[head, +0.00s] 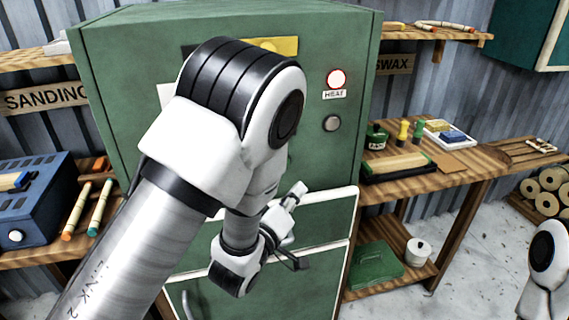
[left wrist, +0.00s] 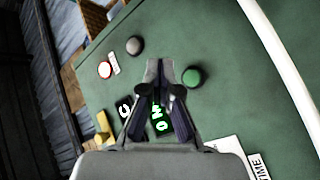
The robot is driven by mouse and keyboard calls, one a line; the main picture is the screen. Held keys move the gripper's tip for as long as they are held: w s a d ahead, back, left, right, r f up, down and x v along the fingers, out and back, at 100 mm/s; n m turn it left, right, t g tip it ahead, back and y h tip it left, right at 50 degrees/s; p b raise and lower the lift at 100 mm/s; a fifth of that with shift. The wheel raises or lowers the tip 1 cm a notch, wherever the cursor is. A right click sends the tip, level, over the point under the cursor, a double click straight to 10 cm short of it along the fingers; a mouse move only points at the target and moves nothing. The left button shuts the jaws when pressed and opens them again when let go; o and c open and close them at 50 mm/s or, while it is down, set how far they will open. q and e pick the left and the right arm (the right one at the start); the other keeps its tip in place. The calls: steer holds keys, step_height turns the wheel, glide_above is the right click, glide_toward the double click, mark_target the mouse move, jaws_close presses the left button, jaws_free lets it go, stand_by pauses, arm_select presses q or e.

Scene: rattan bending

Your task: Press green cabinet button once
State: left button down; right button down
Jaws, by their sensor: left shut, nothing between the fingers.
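The large green cabinet (head: 130,110) stands ahead, and its front fills most of the left wrist view (left wrist: 240,70). The round green button (left wrist: 192,77) is on the cabinet front in the left wrist view; in the head view I cannot make it out behind my left arm. My left gripper (head: 298,190) is in front of the cabinet in the head view. In the left wrist view its fingertips (left wrist: 160,65) are together, empty, and appear just left of the button. I cannot tell whether they touch the panel. My right gripper is out of view.
A lit red-rimmed HEAT lamp (head: 337,79) and a grey knob (head: 331,123) are on the same panel. A display (left wrist: 160,115) with lit green characters is near the fingers. Wooden benches (head: 430,182) flank the cabinet.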

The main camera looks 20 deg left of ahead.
arm_select(q)
steer(key=w+a, duration=0.1)
steer(key=w, duration=0.1)
steer(key=w+a, duration=0.3)
steer(key=w, duration=0.1)
steer(key=shift+a+f, duration=0.1)
steer(key=shift+a, duration=0.05)
stand_by(1.2)
steer(key=shift+w+a, duration=0.25)
steer(key=shift+w, duration=0.1)
steer(key=shift+w+a, duration=0.2)
steer(key=shift+w, duration=0.15)
stand_by(0.7)
steer(key=shift+s+d+b, duration=0.3)
steer(key=shift+s+d, duration=0.15)
steer(key=shift+s, duration=0.25)
steer(key=shift+s+d, duration=0.75)
steer(key=shift+s, duration=0.3)
steer(key=shift+s+d, duration=0.7)
steer(key=shift+s, duration=0.35)
